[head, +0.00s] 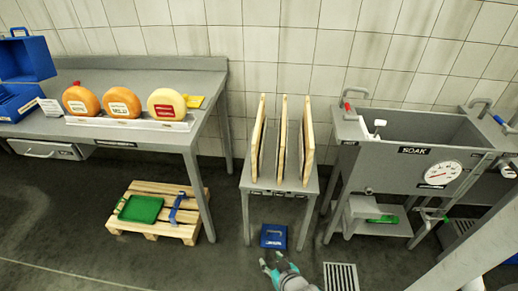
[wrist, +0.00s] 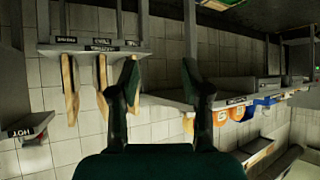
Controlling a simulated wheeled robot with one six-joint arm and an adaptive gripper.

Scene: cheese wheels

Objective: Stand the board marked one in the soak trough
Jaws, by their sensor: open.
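Three pale wooden boards stand upright on a small grey table (head: 250,184) in the head view: a left board (head: 257,140), a middle board (head: 282,142) and a right board (head: 307,140). I cannot read which is marked one. The wrist view is upside down; boards (wrist: 68,88) and (wrist: 100,85) hang from the table there, with small labels on its edge too blurred to read. The grey soak trough (head: 395,165), labelled SOAK, stands to the right. My gripper (head: 275,263) is low in front of the small table, open and empty; its spread fingers show in the wrist view (wrist: 160,80).
A blue item (head: 273,236) lies just beyond my gripper. A long counter (head: 150,85) on the left bears three cheese wheels (head: 123,103). A pallet (head: 190,225) with a green tray (head: 140,208) is below it. A floor drain (head: 340,277) lies right.

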